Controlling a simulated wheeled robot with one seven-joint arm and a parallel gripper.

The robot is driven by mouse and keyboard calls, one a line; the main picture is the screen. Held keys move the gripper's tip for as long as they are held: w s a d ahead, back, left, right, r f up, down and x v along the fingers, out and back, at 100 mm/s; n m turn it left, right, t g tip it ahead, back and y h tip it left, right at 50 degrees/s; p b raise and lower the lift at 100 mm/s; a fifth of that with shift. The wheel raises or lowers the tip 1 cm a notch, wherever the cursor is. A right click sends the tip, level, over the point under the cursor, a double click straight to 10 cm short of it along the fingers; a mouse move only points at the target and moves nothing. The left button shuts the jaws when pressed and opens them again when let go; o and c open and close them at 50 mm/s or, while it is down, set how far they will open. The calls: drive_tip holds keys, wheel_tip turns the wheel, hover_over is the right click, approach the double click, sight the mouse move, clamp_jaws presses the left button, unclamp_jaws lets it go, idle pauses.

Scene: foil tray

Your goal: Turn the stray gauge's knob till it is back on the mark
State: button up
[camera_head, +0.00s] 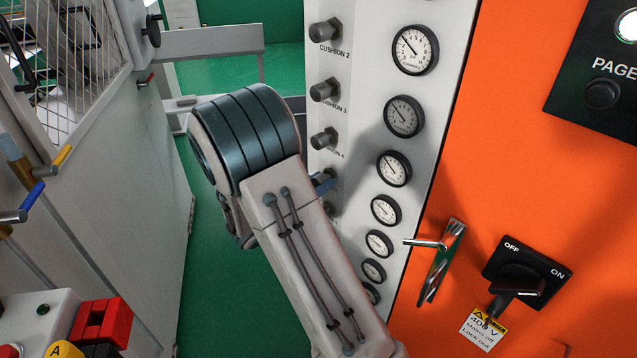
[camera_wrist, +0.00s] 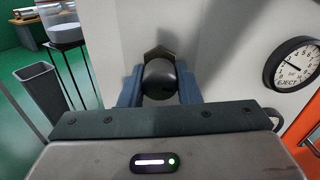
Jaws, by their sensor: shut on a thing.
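In the wrist view the blue fingers of my gripper (camera_wrist: 159,92) are shut on a dark round knob (camera_wrist: 159,73), one on each side, in front of the pale panel. A gauge reading "EJECT..." (camera_wrist: 293,63) is to the right of this knob, its needle pointing up and left. In the head view my arm hides most of the gripper and the held knob; a bit of blue finger shows beside the lower knobs. The column of gauges includes a top gauge (camera_head: 415,50), a second (camera_head: 404,116) and a third (camera_head: 394,168). Their marks are too small to read.
Knobs labelled CUSHION 2 (camera_head: 324,30) and CUSHION 3 (camera_head: 323,90) are above my gripper. Right of the panel, an orange cabinet (camera_head: 480,150) carries a metal handle (camera_head: 440,262) and an OFF/ON switch (camera_head: 520,278). A grey machine with a mesh guard (camera_head: 75,65) stands left.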

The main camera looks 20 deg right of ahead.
drive_tip(key=shift+f+b, duration=0.1)
drive_tip(key=shift+b, duration=0.3)
drive_tip(key=m+b, duration=0.3)
drive_tip(key=shift+f, duration=0.15)
drive_tip(key=m+b, duration=0.3)
drive_tip(key=b, duration=0.1)
drive_tip(key=shift+w+m+b, duration=0.1)
drive_tip(key=shift+m+b, duration=0.2)
drive_tip(key=shift+m, duration=0.1)
drive_tip(key=m+b, duration=0.3)
drive_tip(key=b, duration=0.1)
drive_tip(key=shift+r+m+b, duration=0.25)
drive_tip(key=shift+m+b, duration=0.65)
drive_tip(key=shift+b, duration=0.25)
drive_tip(key=o, duration=1)
drive_tip(key=shift+a, duration=0.1)
